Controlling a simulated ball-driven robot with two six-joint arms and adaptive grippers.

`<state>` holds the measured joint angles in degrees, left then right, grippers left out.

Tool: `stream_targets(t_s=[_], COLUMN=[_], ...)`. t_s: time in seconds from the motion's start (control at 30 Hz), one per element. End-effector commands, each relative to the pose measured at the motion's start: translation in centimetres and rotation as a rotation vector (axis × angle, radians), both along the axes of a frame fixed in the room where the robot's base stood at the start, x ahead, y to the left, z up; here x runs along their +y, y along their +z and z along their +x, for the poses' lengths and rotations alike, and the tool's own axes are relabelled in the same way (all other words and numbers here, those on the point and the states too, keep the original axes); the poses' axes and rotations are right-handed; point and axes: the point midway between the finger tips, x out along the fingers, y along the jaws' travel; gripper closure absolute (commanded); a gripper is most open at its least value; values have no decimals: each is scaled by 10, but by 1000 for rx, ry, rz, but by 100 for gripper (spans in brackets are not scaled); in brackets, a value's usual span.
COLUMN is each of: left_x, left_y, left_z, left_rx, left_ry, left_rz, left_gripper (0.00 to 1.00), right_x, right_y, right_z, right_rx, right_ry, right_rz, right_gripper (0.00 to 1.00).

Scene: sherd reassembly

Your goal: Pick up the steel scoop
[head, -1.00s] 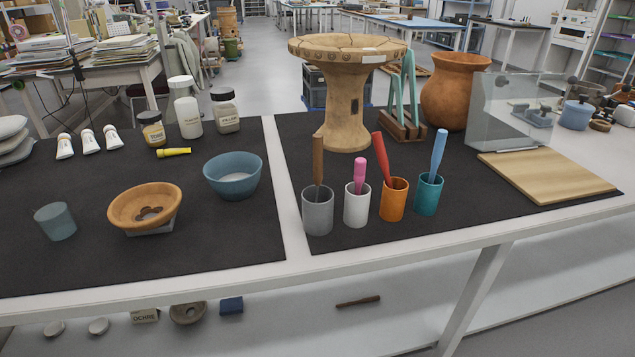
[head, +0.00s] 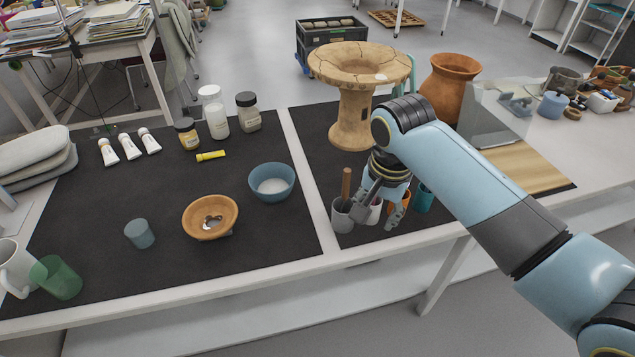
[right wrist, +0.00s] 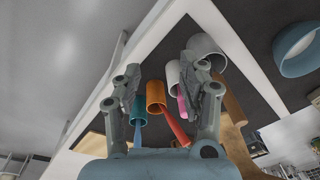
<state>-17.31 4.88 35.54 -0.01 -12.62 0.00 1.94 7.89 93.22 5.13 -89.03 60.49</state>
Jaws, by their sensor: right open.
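I cannot make out a steel scoop for certain. Several cups hold upright handles, whose lower ends are hidden. The grey cup (head: 342,222) holds a brown wooden handle (head: 346,184). In the right wrist view, the white cup (right wrist: 173,76) holds a pink handle (right wrist: 182,106), the orange cup (right wrist: 155,94) a red one (right wrist: 176,130), and the teal cup (right wrist: 139,107) a blue one. My right gripper (head: 376,218) is open and empty over the cups, fingers pointing down, partly hiding the white and orange ones. My left gripper is out of view.
A clay bowl (head: 191,222) holding small unclear pieces and a blue bowl (head: 274,198) sit left of the cups. A pedestal vessel (head: 350,125) and a terracotta jar (head: 447,90) stand behind. The dark mat (head: 110,235) is partly clear at left.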

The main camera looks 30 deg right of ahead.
Motion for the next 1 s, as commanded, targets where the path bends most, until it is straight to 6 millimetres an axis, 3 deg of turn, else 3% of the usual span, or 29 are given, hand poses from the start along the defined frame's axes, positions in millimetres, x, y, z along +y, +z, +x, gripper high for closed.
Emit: stream_targets(t_s=[0.03, 0.3, 0.47, 0.57, 0.8, 1.0], left_x=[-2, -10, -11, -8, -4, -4], left_y=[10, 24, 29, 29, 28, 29], left_z=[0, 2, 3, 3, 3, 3], left_rx=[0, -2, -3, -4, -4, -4], left_ry=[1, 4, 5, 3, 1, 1], left_rz=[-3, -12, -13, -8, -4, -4], left_gripper=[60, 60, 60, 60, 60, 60], right_x=[-2, -6, -8, -8, -7, -6], right_y=[23, 85, 110, 105, 66, 50], right_z=[15, 69, 89, 92, 93, 92], right_rx=[2, 49, 75, 85, 84, 84], right_ry=[-81, -522, -712, -756, -759, -757], right_rz=[10, 65, 82, 84, 85, 85], right_gripper=[58, 58, 58, 58, 58, 58])
